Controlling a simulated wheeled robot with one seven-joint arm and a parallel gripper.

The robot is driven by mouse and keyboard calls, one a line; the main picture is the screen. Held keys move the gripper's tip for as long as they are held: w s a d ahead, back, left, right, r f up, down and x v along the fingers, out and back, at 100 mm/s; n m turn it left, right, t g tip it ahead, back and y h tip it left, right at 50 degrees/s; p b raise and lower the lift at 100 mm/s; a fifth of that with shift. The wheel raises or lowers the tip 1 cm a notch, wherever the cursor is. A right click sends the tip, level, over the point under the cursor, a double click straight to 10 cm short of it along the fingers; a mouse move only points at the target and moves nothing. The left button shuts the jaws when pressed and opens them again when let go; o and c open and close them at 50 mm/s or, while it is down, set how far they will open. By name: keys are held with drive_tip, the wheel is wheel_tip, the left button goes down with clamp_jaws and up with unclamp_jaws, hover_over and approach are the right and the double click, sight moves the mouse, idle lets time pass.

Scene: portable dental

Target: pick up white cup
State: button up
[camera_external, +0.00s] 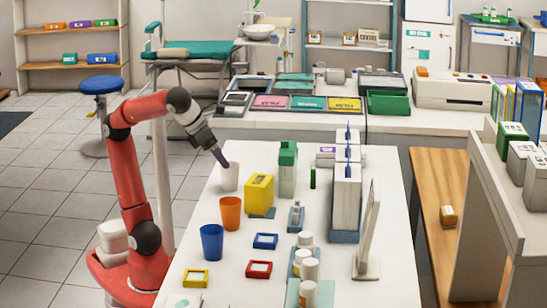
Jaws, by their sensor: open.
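The white cup (229,178) stands upright on the white table (225,275), near its far left edge. My gripper (222,160) points down at the end of my red arm, right at the cup's rim. Its fingertips overlap the rim in this view, and I cannot tell whether they touch it or reach inside. The gripper is open. The cup's near side is visible.
A yellow box (259,194) stands close to the cup's right. An orange cup (231,213) and a blue cup (212,242) stand nearer. A green-topped carton (288,168) and white binders (345,200) stand farther right. The table's near-left surface has free room.

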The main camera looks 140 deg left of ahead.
sight(233, 175)
drive_tip(key=b+x, duration=0.1)
drive_tip(key=x, duration=0.7)
drive_tip(key=shift+w+d+f+b, duration=0.15)
drive_tip(key=shift+d+f+b, duration=0.05)
drive_tip(key=shift+b, duration=0.2)
drive_tip(key=c, duration=1)
